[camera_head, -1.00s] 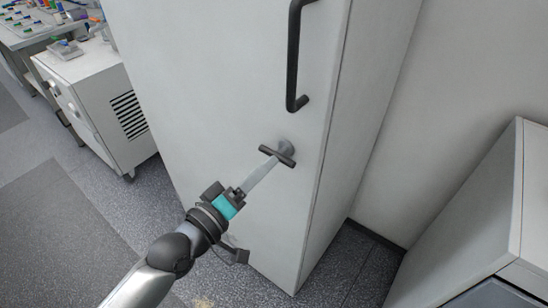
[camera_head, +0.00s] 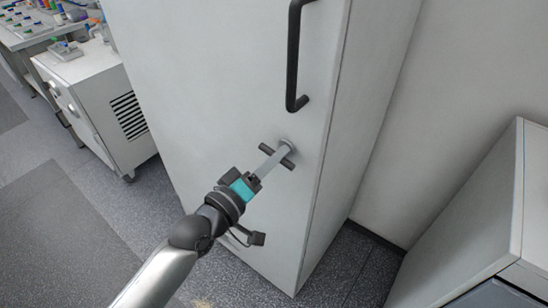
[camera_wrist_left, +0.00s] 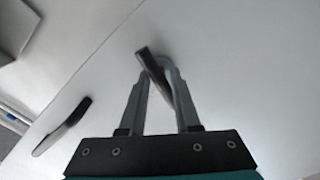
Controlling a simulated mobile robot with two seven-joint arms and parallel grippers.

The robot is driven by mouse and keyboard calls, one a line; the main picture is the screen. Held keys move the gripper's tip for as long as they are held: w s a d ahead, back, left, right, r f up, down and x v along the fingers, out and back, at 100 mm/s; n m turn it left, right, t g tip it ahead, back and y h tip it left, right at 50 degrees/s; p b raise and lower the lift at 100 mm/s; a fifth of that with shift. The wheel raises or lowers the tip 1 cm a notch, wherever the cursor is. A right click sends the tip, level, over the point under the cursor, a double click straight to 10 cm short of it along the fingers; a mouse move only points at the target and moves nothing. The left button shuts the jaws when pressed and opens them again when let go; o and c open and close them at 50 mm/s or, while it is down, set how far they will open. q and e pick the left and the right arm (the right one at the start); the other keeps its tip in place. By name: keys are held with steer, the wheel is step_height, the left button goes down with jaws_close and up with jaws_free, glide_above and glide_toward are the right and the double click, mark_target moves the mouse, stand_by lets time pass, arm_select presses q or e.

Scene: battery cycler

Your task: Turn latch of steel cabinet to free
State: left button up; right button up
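The latch is a dark T-shaped bar on the light grey steel cabinet (camera_head: 225,95). The latch (camera_head: 264,149) sits below the long handle, near the door's right edge. My left gripper (camera_head: 284,150) reaches it from the lower left, its fingers overlapping the middle of the bar. In the left wrist view the gripper (camera_wrist_left: 160,76) is open, with a gap between its fingers. The latch (camera_wrist_left: 152,64) lies slantwise between the fingertips there; whether either finger touches it I cannot tell. My right gripper is in neither view.
A long black door handle (camera_head: 292,65) stands out above the latch. It also shows in the left wrist view (camera_wrist_left: 66,124). A wall is close on the right, with a grey unit (camera_head: 470,215) at lower right. A white cabinet (camera_head: 95,85) stands at left.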

arm_select(q)
jaws_close()
steer(key=shift+m, duration=0.3)
steer(key=shift+m+p, duration=3.9)
steer(key=shift+m, duration=4.7)
steer(key=o, duration=0.6)
jaws_free()
